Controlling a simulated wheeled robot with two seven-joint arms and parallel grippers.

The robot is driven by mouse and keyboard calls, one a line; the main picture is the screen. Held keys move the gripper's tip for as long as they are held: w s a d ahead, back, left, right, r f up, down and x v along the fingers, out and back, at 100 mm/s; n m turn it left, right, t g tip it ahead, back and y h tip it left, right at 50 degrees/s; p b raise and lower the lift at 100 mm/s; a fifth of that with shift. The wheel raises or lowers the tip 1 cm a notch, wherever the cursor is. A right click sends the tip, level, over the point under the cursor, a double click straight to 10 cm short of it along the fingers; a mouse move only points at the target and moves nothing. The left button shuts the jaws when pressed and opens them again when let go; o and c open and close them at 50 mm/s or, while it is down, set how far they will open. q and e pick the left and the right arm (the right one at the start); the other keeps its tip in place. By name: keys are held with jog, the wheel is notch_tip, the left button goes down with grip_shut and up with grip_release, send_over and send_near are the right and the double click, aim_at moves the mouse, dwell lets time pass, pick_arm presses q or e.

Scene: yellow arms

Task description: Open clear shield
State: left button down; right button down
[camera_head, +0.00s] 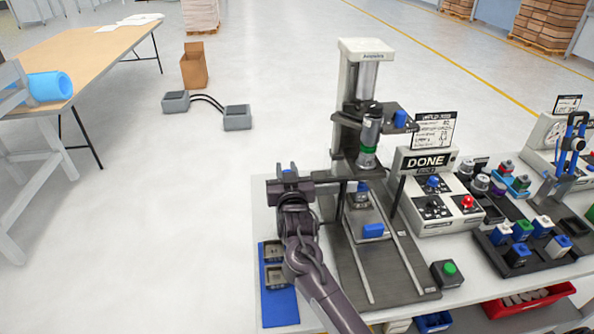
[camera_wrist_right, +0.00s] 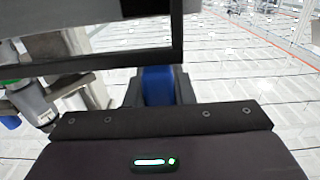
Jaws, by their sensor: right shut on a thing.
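My right gripper (camera_head: 290,172) is at the left side of the press station (camera_head: 360,110), its arm reaching up from the bottom. In the right wrist view its fingers (camera_wrist_right: 158,88) are shut on a blue handle (camera_wrist_right: 157,82), which also shows as a small blue bit in the head view. The clear shield's dark frame (camera_wrist_right: 110,62) crosses the top of the wrist view, just beyond the handle. In the head view a dark bar (camera_head: 342,177) runs from the gripper toward the press; the clear pane itself is hard to make out. My left gripper is not in view.
A sliding fixture with a blue block (camera_head: 373,230) lies on rails before the press. A DONE sign (camera_head: 427,161) and button box (camera_head: 440,205) stand to the right. A green button (camera_head: 449,268) is at the front. A blue tray (camera_head: 280,308) lies left.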

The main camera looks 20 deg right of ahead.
jog(key=c, duration=1.2)
grip_release()
jog(key=shift+c, duration=0.2)
jog(key=shift+s, duration=0.1)
jog(key=shift+s+f, duration=0.1)
jog(key=shift+s, duration=0.15)
jog(key=b+v, duration=0.2)
jog(key=v, duration=0.5)
jog(key=shift+s, duration=0.1)
